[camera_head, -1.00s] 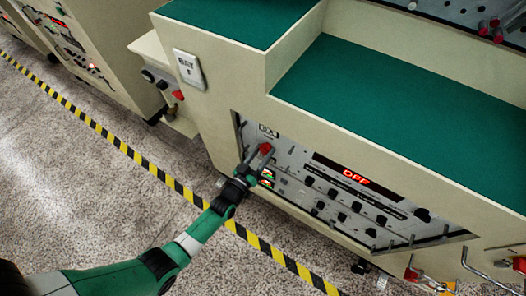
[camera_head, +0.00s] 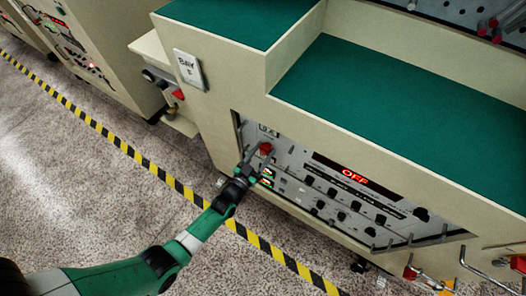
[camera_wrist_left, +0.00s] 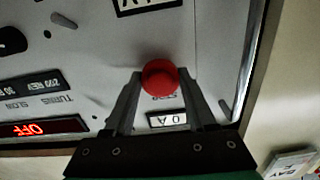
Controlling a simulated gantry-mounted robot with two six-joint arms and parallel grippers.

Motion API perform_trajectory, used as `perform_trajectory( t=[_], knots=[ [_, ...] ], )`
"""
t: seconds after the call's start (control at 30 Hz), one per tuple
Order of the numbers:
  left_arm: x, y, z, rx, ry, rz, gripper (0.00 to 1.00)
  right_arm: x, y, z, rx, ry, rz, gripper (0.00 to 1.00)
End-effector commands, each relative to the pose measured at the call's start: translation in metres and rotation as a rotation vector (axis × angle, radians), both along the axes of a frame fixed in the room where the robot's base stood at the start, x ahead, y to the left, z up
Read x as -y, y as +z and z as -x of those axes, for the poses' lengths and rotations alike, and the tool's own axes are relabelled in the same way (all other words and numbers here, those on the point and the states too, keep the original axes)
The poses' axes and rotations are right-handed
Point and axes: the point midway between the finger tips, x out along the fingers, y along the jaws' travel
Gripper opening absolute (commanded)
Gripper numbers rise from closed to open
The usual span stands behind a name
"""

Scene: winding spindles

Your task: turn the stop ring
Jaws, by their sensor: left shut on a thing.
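The stop ring is the red round knob (camera_wrist_left: 160,78) on the grey control panel. It sits between the two fingertips of my left gripper (camera_wrist_left: 158,85) in the left wrist view, and the fingers are shut on its sides. In the head view the red knob (camera_head: 265,148) shows at the panel's upper left, with my left gripper (camera_head: 257,157) reaching it from below left. The gripper partly hides the panel around it. My right gripper is not in view.
The panel has a red OFF display (camera_head: 355,176), several black knobs, and small labels (camera_wrist_left: 165,118). The beige cabinet (camera_head: 400,130) has green tops. A yellow-black floor stripe (camera_head: 160,172) runs below left. Hooked rods and red parts (camera_head: 518,263) are at the lower right.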

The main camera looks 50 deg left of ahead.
Motion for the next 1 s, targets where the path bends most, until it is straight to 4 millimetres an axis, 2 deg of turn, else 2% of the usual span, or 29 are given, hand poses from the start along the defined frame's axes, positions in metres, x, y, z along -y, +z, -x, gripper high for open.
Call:
perform_trajectory(
  t=[0.13,0.17,0.3,0.67,0.77,1.0],
  knots=[
    [0.0,0.0,0.0,0.001,0.0,0.001,0.01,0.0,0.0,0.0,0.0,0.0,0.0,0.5],
    [0.0,0.0,0.0,0.001,0.0,0.001,0.6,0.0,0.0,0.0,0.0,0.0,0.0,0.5],
    [0.0,0.0,0.0,0.001,0.0,0.001,0.85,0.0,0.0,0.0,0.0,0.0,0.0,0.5],
    [0.001,0.001,0.004,-0.001,0.0,0.002,0.86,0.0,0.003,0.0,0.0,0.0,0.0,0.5],
    [0.004,0.002,0.017,-0.003,-0.001,0.003,0.86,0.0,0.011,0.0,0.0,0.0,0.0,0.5],
    [0.018,0.003,0.073,-0.004,-0.001,0.002,0.86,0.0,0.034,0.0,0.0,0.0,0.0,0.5]
  ],
)
